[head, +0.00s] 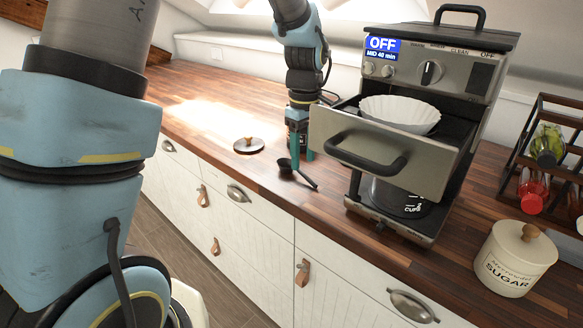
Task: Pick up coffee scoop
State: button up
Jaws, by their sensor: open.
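The black coffee scoop (286,167) lies on the wooden counter near its front edge, left of the coffee maker. Its thin handle points to the lower right. My gripper (300,152) is teal and points down just behind the scoop, apart from its handle in the picture. Its fingers are small here and partly overlap each other; it is open and nothing shows between them. I cannot tell how high the fingertips are above the counter.
The coffee maker (455,65) stands close to the right, its filter drawer (385,150) pulled out with a white paper filter in it. A round lid (248,146) lies to the left. A sugar canister (515,258) and bottle rack (548,150) are farther right. The left counter is clear.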

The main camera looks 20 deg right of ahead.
aim_at(304, 173)
jog(key=shift+w+d+f+p, duration=0.15)
jog(key=shift+f+p, duration=0.25)
jog(key=shift+f, duration=0.75)
jog(key=shift+s+d+f+p, duration=0.1)
jog(key=shift+f+p, duration=0.25)
jog(key=shift+f, duration=0.8)
jog(key=shift+w, duration=0.1)
grip_shut()
